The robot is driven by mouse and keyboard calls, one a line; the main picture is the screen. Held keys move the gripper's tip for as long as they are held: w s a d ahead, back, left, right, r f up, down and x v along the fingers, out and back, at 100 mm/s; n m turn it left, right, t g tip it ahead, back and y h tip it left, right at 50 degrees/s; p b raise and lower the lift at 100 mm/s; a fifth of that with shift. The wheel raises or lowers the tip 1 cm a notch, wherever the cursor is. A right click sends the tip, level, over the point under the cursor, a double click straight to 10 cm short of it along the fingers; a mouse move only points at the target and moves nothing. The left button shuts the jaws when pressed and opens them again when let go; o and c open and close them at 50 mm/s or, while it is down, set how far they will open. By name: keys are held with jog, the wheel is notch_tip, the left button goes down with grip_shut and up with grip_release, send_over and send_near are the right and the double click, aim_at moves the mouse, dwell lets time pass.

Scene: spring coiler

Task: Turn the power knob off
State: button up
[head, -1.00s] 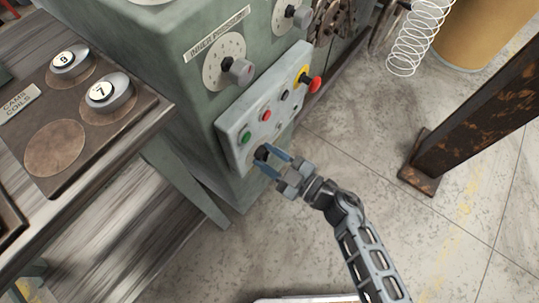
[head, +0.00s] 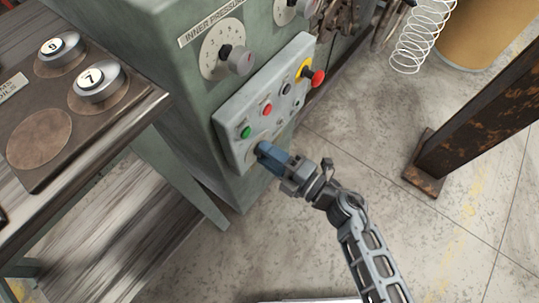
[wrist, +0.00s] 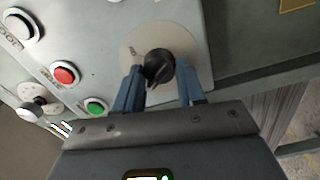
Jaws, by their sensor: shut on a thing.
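The power knob (wrist: 158,64) is a black knob on a round beige plate at the end of the grey control panel (head: 230,152). The wrist view shows it between the two blue fingers of my gripper (wrist: 161,80). Its pointer is tilted down and left in that view; the plate's markings are mostly too small to read. In the head view my gripper (head: 263,153) is at the panel's lower left end, shut on the knob, and its fingers hide most of it.
A green button (head: 246,132), a red button (head: 267,110) and a red mushroom button (head: 318,77) sit on the same panel. A bench (head: 120,125) with numbered cams stands at left. A rusty post (head: 470,120) stands at right. The floor between is clear.

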jog(key=shift+f+n+b, duration=0.15)
jog(key=shift+n+b, duration=0.15)
jog(key=shift+n, duration=0.6)
jog(key=o, duration=1)
jog(key=shift+v, duration=3.95)
